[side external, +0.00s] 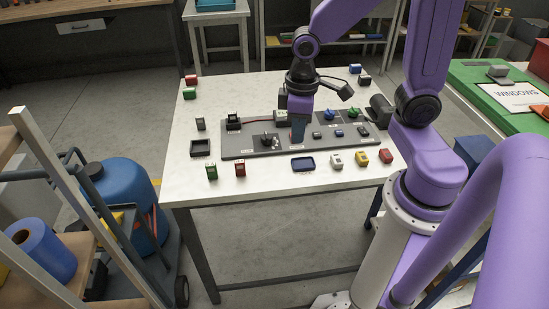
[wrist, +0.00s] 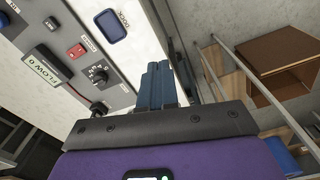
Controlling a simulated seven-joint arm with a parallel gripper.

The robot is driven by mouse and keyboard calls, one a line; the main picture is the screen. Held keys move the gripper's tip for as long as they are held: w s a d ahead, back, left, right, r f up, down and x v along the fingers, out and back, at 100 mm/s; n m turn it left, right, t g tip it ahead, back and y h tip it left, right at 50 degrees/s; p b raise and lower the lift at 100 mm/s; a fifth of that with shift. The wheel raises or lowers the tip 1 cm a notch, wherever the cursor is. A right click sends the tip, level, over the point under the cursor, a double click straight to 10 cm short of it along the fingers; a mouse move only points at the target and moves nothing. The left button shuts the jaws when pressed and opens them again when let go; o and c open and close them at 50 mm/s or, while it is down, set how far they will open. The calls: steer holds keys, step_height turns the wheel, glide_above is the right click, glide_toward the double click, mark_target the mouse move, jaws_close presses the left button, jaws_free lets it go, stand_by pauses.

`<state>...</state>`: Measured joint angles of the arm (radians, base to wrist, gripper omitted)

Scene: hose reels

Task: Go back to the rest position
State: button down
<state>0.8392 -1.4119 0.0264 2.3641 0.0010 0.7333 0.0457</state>
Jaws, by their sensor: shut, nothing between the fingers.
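My gripper (side external: 298,138) hangs fingers-down over the middle of the grey control panel in the side view. Its blue-grey fingers are together and hold nothing. They also show side by side in the wrist view (wrist: 158,85). The grey panel (side external: 236,150) lies on the white table (side external: 190,178) and carries knobs, switches and small blocks. My fingers hide part of it, and I cannot tell whether they touch it. In the wrist view the panel (wrist: 62,40) is at the upper left, with a dial and a "FLOW 0" display.
A blue tray (side external: 303,164) lies at the panel's front edge. Small coloured blocks, such as a green one (side external: 211,172) and a yellow one (side external: 361,157), stand around the panel. A black open box (side external: 200,148) is at the left. A cart with a blue tank (side external: 118,205) stands left of the table.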

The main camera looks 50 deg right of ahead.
steer(key=s+a+r+n, duration=0.1)
steer(key=s+r+n, duration=0.1)
steer(key=s, duration=0.4)
steer(key=s+a+r+n, duration=0.1)
steer(key=s+n, duration=0.3)
steer(key=s, duration=0.3)
steer(key=shift+r+n, duration=0.3)
steer(key=shift+r, duration=0.1)
